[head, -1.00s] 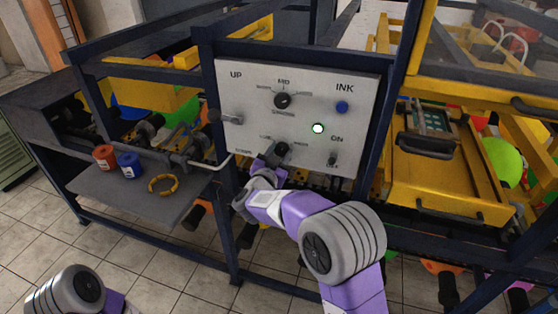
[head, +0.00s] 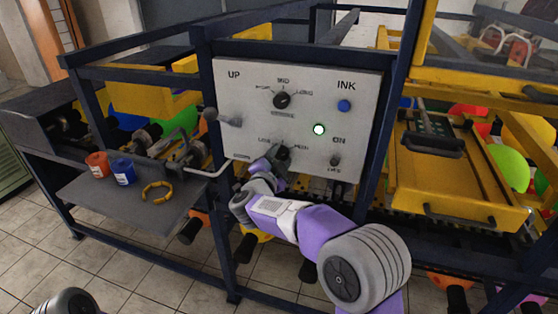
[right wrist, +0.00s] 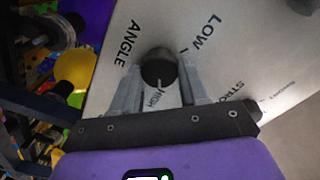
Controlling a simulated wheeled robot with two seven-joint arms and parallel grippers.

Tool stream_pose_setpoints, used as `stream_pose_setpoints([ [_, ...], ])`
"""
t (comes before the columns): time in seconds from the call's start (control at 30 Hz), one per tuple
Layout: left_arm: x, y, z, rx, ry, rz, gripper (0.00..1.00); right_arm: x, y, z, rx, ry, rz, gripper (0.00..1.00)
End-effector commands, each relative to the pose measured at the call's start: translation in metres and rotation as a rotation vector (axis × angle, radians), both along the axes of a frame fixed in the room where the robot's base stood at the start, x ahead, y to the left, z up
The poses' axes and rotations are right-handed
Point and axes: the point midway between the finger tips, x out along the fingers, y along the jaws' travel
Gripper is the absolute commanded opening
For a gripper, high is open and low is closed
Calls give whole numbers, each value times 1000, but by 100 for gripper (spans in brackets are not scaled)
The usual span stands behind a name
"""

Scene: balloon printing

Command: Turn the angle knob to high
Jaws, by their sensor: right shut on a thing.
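The black angle knob (head: 284,153) sits low on the grey control panel (head: 235,90), between the LOW and HIGH labels. In the right wrist view the knob (right wrist: 158,64) has a pale pointer line facing the bottom of the picture, at the word HIGH beside the left finger. LOW is at its upper right. My right gripper (head: 272,160) is at the panel, and its two fingers (right wrist: 158,76) are shut on the knob's sides. My left gripper is out of view; only part of my left arm shows at the lower left.
Above the angle knob are another black knob (head: 282,100), a blue INK button (head: 344,106) and a lit green lamp (head: 319,129). A small switch (head: 336,160) is at right, and a lever (head: 228,119) at left. A shelf (head: 95,205) holds red and blue cups and a yellow ring.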

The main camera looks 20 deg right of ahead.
Motion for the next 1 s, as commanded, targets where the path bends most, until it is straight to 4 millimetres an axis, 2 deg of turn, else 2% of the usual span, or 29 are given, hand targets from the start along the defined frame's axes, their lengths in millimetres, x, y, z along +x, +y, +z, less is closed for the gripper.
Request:
stream_pose_setpoints([
  [0.4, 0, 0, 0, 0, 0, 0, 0, 0, 0, -1, 9, -3, 1, 13],
  [0.43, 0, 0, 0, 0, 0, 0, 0, 0, 0, -1, 9, -3, 1, 48],
  [0.57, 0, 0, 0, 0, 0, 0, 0, 0, 0, 0, 8, -3, 1, 68],
  [0.87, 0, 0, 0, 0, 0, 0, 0, -1, 1, 0, 6, -3, 1, 69],
  [1.0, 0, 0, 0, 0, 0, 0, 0, -12, 9, 1, 6, -3, 2, 69],
])
